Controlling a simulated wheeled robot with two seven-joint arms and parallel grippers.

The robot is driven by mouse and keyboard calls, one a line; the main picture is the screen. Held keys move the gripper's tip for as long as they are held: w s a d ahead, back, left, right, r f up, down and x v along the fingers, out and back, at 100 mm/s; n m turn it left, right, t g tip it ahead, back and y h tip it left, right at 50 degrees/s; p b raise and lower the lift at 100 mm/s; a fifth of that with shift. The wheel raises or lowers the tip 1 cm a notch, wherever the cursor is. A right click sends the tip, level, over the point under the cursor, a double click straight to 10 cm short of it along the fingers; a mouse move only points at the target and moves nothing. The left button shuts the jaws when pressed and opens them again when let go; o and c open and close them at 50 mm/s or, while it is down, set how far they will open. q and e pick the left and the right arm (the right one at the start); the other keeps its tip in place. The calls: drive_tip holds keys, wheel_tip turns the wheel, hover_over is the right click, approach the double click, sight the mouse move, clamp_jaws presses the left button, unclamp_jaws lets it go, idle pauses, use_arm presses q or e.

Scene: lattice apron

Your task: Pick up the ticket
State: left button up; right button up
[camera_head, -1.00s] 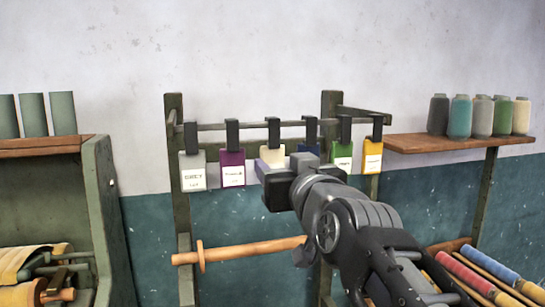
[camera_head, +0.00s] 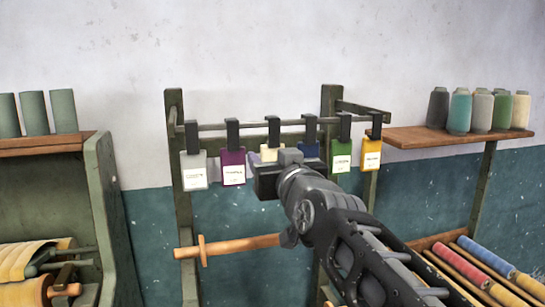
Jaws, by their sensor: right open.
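Several coloured tickets hang in a row from black clips on a rail: grey (camera_head: 194,172), purple (camera_head: 233,168), cream (camera_head: 271,153), blue (camera_head: 309,150), green (camera_head: 341,157) and yellow (camera_head: 371,154). Most show a white label with small print I cannot read. My right gripper (camera_head: 264,176) is in front of the row, over the lower part of the cream ticket. It is open; its fingertips are mostly hidden behind its own body, and I cannot tell whether it touches the ticket. My left gripper is out of view.
The rail (camera_head: 260,125) sits on a green wooden frame with a wooden rod (camera_head: 235,245) below. A shelf at right (camera_head: 430,139) holds several thread cones. A green cabinet (camera_head: 103,210) stands at left. Coloured rolls (camera_head: 478,258) lie at lower right.

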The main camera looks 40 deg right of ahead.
drive_tip(key=shift+c, duration=0.4)
drive_tip(key=c, duration=1)
drive_tip(key=shift+r, duration=0.2)
drive_tip(key=shift+c, duration=0.2)
